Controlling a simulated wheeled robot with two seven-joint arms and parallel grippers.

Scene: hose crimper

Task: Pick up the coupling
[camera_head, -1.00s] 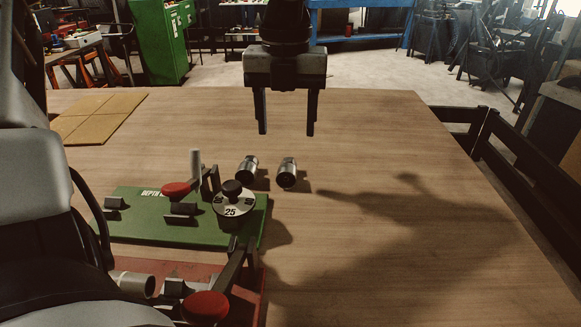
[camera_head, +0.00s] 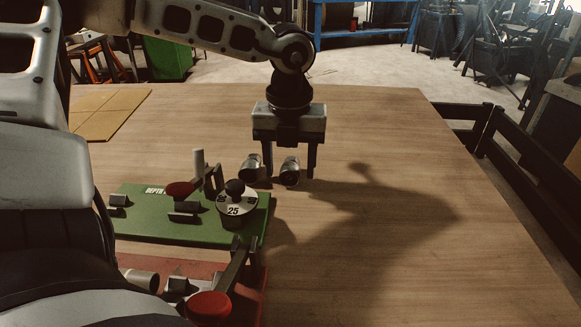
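Two short silver metal couplings lie side by side on the wooden table, the left coupling (camera_head: 249,168) and the right coupling (camera_head: 290,173). My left gripper (camera_head: 289,176) points straight down over them and is open. In the picture one finger is between the two couplings and the other is just right of the right coupling. The fingers look apart from the right coupling's sides. I cannot tell whether the fingertips are level with it or still above or behind it. My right gripper is not in view.
A green depth fixture (camera_head: 150,228) with a dial marked 25 (camera_head: 236,206) stands left in front of the couplings. A red fixture with a red knob (camera_head: 209,306) is nearer. A cardboard sheet (camera_head: 105,112) lies at the back left. The table's right side (camera_head: 420,230) is clear.

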